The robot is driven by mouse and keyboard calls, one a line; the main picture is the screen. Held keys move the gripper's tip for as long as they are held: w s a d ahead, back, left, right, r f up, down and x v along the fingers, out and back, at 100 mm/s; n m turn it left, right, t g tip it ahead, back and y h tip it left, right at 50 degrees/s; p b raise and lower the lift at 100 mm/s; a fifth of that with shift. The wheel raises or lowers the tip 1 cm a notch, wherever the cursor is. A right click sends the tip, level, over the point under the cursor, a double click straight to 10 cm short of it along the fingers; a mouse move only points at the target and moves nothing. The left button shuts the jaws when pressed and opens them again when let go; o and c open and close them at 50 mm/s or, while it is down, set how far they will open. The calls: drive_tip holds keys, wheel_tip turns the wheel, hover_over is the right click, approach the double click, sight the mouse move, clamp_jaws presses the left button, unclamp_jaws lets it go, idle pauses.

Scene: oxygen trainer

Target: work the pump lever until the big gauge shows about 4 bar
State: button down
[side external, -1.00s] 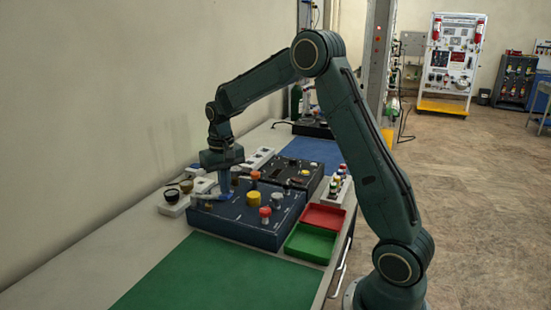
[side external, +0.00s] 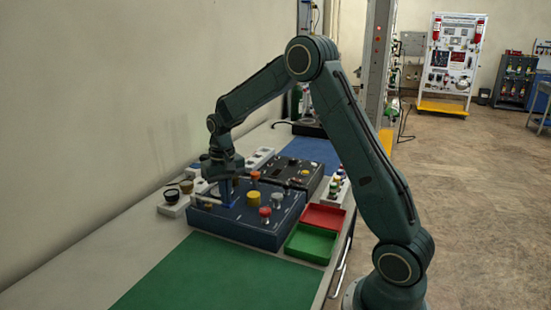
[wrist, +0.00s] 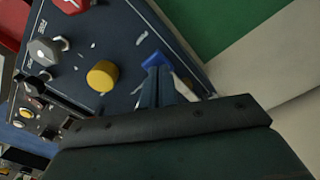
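A dark blue panel box (side external: 232,228) with knobs lies on the bench. My gripper (side external: 229,199) points down at its left rear part; in the wrist view the fingertips (wrist: 157,70) are close together. A bright blue piece (wrist: 154,59), which looks like the pump lever's handle, is right at the tips. It also shows in the side view (side external: 228,206). The fingers look shut, and I cannot tell whether they clasp the piece or only touch it. I cannot make out the big gauge or its reading.
A yellow knob (side external: 254,199) and a red knob (side external: 265,212) stand right of the gripper. A black panel (side external: 315,168) lies behind. Red (side external: 325,217) and green (side external: 307,243) trays sit at right. The green mat (side external: 215,275) in front is clear.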

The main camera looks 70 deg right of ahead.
drive_tip(key=shift+f, duration=0.4)
drive_tip(key=shift+r, duration=1.95)
drive_tip(key=shift+f, duration=0.15)
